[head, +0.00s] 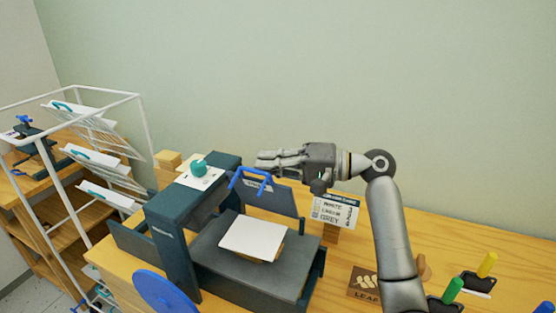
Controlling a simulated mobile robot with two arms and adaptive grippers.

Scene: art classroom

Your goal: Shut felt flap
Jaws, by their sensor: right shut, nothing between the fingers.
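The dark grey felt flap (275,199) stands raised at the far side of the press bed, with a blue handle (252,180) at its top edge. White paper (253,238) lies on the dark bed (215,262), over a wooden piece that partly shows. My right gripper (265,160) is shut and empty, its fingers pointing left just above and behind the blue handle in the picture. I cannot tell whether it touches the handle or the flap. My left gripper is not in view.
A white wire rack (140,125) holds sheets further left. A small sign (335,212), a leaf block (363,284) and coloured-handled tools (487,265) are at right.

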